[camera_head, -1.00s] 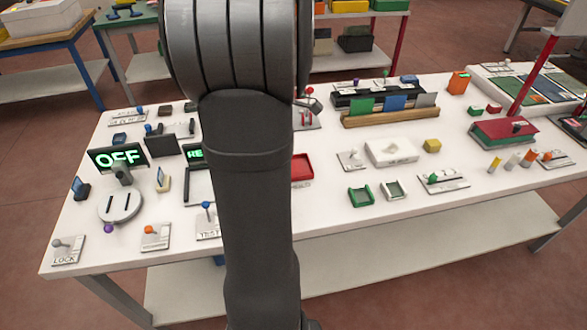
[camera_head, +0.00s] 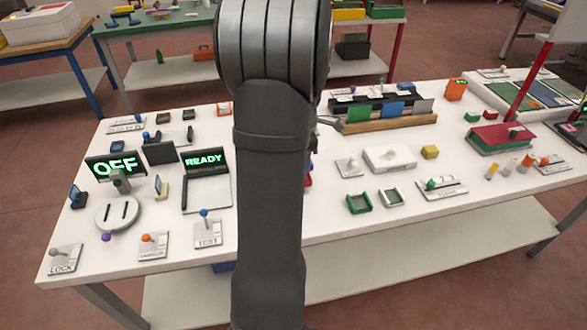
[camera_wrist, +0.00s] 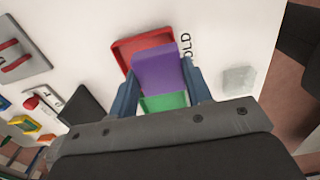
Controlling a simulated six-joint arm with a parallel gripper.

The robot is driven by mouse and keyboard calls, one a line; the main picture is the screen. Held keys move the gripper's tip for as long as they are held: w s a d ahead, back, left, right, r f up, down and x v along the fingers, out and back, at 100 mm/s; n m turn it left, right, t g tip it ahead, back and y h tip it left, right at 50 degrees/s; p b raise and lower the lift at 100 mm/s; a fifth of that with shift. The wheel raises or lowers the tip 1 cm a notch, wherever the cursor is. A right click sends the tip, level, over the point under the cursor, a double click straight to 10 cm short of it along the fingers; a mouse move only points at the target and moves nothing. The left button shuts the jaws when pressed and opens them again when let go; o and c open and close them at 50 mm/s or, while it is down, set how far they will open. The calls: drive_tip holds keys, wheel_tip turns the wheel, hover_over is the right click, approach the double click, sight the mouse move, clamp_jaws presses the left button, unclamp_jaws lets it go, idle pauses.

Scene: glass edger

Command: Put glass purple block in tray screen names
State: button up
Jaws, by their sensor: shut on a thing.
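My gripper (camera_wrist: 160,88) is shut on a purple block (camera_wrist: 157,70) in the wrist view, one blue finger on each side. The block is over or in front of a red tray (camera_wrist: 126,46), covering part of it; I cannot tell whether they touch. A green surface (camera_wrist: 165,101) shows just below the block, between the fingers. In the head view my arm hides the gripper, the block and most of the red tray. One screen (camera_head: 205,160) reads "READY" in green. Another screen (camera_head: 117,164) reads "OFF".
Lever plates line the front left edge. A wooden rack (camera_head: 390,124) stands at the back.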

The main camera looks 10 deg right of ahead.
drive_tip(key=shift+w+a+f, duration=0.95)
drive_tip(key=shift+w+a, duration=0.1)
drive_tip(key=shift+w, duration=0.1)
drive_tip(key=shift+f, duration=2)
drive_tip(key=o, duration=0.8)
drive_tip(key=shift+f, duration=0.1)
drive_tip(key=shift+c, duration=0.2)
wheel_tip(320, 180, up, 12)
drive_tip(key=shift+r, duration=0.15)
